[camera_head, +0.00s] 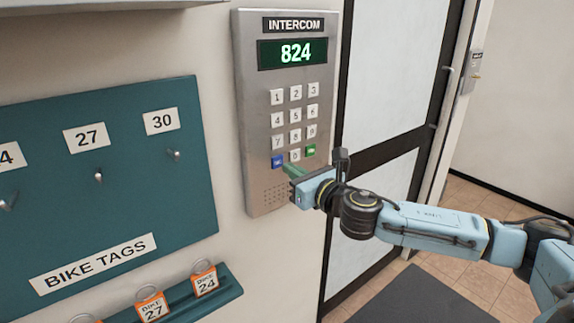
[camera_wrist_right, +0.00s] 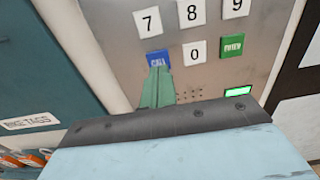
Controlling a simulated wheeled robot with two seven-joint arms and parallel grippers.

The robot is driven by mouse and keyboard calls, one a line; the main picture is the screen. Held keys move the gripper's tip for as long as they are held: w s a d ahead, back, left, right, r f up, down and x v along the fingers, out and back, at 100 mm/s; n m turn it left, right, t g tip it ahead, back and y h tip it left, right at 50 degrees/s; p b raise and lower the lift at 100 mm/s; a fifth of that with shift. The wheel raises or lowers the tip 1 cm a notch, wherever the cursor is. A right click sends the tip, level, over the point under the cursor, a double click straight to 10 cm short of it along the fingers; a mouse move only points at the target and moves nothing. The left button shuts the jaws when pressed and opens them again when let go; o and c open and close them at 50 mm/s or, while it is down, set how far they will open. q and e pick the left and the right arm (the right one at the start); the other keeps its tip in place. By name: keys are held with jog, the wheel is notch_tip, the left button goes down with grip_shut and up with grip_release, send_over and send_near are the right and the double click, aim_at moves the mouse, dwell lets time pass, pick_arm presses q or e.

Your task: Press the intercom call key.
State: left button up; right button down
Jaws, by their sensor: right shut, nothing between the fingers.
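The intercom (camera_head: 255,105) is a grey metal panel on the wall, and its green display (camera_head: 293,52) reads 824. Its blue call key (camera_head: 277,162) is at the lower left of the keypad. In the right wrist view the call key (camera_wrist_right: 157,58) is marked CALL. My right gripper (camera_head: 288,168) is shut and empty, with its green fingertips just right of and below the call key in the head view. In the right wrist view the fingertips (camera_wrist_right: 158,72) overlap the key's lower edge; I cannot tell whether they touch it. My left gripper is not in view.
A teal bike tag board (camera_head: 105,190) with hooks hangs left of the intercom. Orange bike tags (camera_head: 152,305) stand on a ledge below it. A green key (camera_head: 310,151) sits at the keypad's lower right. A framed door (camera_head: 390,80) is to the right.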

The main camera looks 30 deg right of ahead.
aim_at(277, 161)
jog(key=shift+w+a, duration=0.1)
jog(key=shift+w, duration=0.8)
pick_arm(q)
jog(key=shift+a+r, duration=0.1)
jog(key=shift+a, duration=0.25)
pick_arm(e)
jog(key=shift+w, duration=0.3)
